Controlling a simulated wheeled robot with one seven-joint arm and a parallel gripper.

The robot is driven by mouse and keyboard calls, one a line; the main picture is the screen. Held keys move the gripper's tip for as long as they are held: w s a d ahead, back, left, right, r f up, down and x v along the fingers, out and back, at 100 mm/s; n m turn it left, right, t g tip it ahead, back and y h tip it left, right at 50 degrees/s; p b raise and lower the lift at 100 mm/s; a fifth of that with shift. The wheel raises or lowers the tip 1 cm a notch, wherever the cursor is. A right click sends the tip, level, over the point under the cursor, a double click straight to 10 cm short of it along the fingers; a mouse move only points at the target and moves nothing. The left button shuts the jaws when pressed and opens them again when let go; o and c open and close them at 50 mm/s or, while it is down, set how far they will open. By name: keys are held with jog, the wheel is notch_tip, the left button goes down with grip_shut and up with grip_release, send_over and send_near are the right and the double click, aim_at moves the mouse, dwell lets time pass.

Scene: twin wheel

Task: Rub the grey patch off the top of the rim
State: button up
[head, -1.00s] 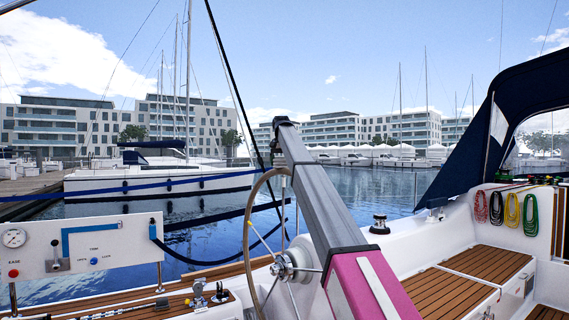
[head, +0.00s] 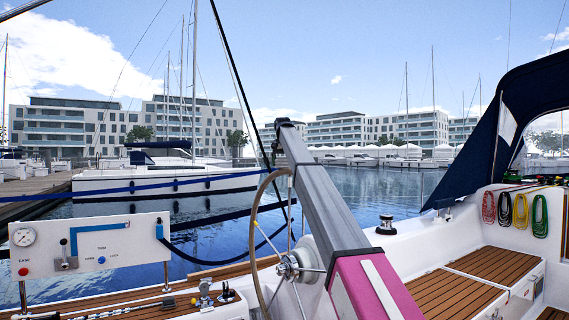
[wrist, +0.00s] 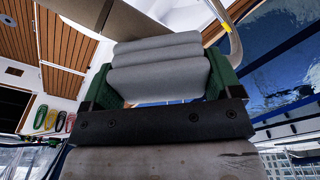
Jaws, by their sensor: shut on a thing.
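The steering wheel's pale rim (head: 252,225) stands upright in the middle of the head view, left of my arm. Its top runs up behind the arm's far end. In the wrist view a curved piece of the rim (wrist: 237,45) shows at the upper right, beyond the fingers. My gripper (wrist: 160,82) has green fingers and is shut on a folded grey cloth (wrist: 158,65). The cloth seems apart from the visible rim piece. In the head view my arm hides the gripper. I cannot make out the grey patch in either view.
A white panel (head: 90,247) with a gauge and levers stands at the left. The wheel hub (head: 288,267) sits close beside my arm. A winch (head: 386,225) and wooden-slatted seats (head: 455,293) lie to the right. Coloured rope coils (head: 521,211) hang farther right. Water lies beyond.

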jog(key=shift+r, duration=2.9)
jog(key=shift+r, duration=1.55)
